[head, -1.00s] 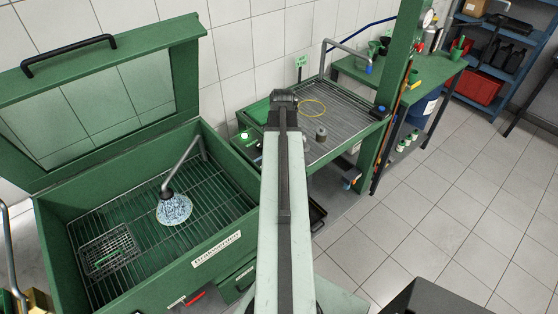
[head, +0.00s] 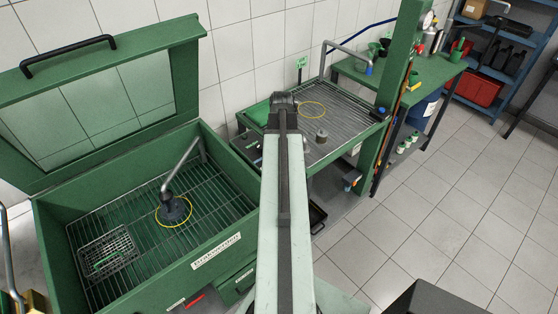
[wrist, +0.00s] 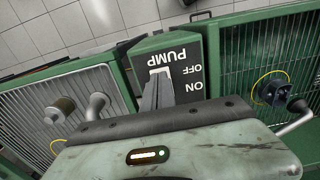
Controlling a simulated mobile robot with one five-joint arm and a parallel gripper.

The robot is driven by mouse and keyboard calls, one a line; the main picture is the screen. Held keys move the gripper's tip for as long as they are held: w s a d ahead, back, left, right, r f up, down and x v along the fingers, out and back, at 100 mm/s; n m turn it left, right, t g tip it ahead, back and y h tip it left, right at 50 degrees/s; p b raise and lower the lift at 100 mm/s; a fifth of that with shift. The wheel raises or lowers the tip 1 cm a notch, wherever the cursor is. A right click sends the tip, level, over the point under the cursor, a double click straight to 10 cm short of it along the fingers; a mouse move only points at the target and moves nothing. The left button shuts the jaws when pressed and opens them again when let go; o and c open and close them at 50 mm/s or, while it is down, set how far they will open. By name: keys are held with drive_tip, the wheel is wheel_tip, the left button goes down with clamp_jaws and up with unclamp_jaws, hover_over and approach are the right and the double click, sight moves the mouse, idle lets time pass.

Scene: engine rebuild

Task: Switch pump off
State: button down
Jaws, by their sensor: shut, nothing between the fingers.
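The pump switch box (wrist: 185,68) shows in the wrist view, green with a dark face lettered PUMP, OFF and ON, upside down. A pale rocker (wrist: 160,73) sits on that face, partly covered by my finger tips. My gripper (wrist: 155,94) is shut and empty, its tips at or very close to the rocker; I cannot tell whether they touch. In the head view my gripper (head: 284,100) is at the end of the outstretched arm, beside the box. The washer nozzle (head: 172,190) hangs over the washer grate with no spray, and a yellow ring (head: 186,221) shows around it.
The open green washer (head: 215,262) stands at left, its windowed lid raised, with a wire basket (head: 108,252) on the grate. A ribbed draining tray (head: 345,112) beyond the arm holds another yellow ring and a grey cylinder (head: 321,135). Floor at right is open.

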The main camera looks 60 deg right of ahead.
wheel_tip(320, 180, up, 6)
drive_tip(key=p, duration=0.5)
drive_tip(key=shift+r+p, duration=0.25)
drive_tip(key=shift+p, duration=0.15)
drive_tip(key=shift+w, duration=0.1)
drive_tip(key=w+a+f+n+b, duration=0.35)
drive_tip(key=w+a+n, duration=0.25)
drive_tip(key=w+a, duration=1.45)
drive_tip(key=w+a+f+m+b, duration=0.1)
drive_tip(key=a+f+m+b, duration=0.1)
drive_tip(key=a, duration=2.7)
drive_tip(key=shift+f, duration=0.2)
drive_tip(key=shift+w, duration=0.1)
